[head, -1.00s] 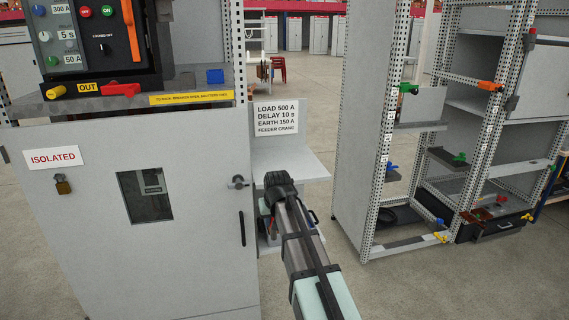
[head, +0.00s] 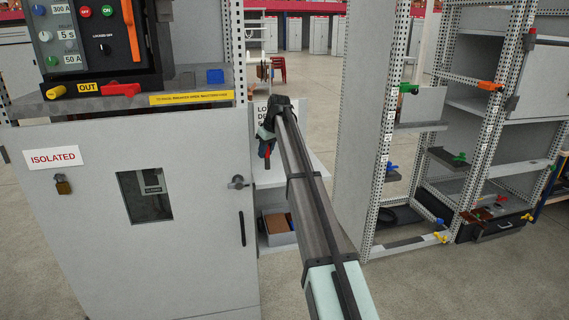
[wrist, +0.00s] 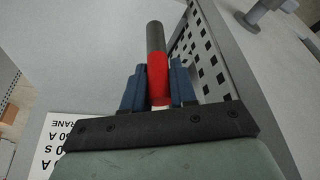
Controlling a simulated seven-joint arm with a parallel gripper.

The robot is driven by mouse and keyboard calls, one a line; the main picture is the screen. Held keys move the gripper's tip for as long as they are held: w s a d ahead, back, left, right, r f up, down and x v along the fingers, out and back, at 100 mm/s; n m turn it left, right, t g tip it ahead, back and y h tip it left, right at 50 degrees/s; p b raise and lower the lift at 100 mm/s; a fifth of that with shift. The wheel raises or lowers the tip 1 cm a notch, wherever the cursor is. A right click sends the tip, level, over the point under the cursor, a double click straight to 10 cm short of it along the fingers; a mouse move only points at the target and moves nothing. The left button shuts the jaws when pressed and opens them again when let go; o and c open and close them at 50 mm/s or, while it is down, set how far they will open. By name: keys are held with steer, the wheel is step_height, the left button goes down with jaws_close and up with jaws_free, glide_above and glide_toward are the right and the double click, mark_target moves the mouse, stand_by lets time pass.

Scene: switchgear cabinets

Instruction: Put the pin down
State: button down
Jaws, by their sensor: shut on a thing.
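The pin (wrist: 157,65) has a dark grey shaft and a red section, and shows in the wrist view. My gripper (wrist: 158,85) is shut on its red part, with a blue finger on either side. The grey end of the pin points away from the gripper. In the head view my gripper (head: 267,140) is above the small grey shelf beside the cabinet, and a bit of red shows at its tip.
The cabinet door (head: 100,230) with its ISOLATED sign (head: 53,158) stands left of my arm. The small shelf (head: 300,168) has bare room right of the gripper. A bin (head: 278,228) sits below it. A perforated rack (head: 385,120) stands to the right. My arm partly covers the label plate (head: 262,108).

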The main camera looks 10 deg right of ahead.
steer(key=w+r+n+y, duration=0.1)
steer(key=w+r+n, duration=0.2)
steer(key=w+r, duration=0.1)
steer(key=shift+a+f, duration=0.15)
steer(key=shift+f, duration=2.25)
steer(key=shift+a+f, duration=0.1)
steer(key=shift+f, duration=2.3)
steer(key=c, duration=0.9)
jaws_free()
steer(key=shift+f, duration=0.1)
steer(key=v, duration=1.2)
steer(key=shift+r, duration=0.2)
steer(key=shift+w, duration=0.15)
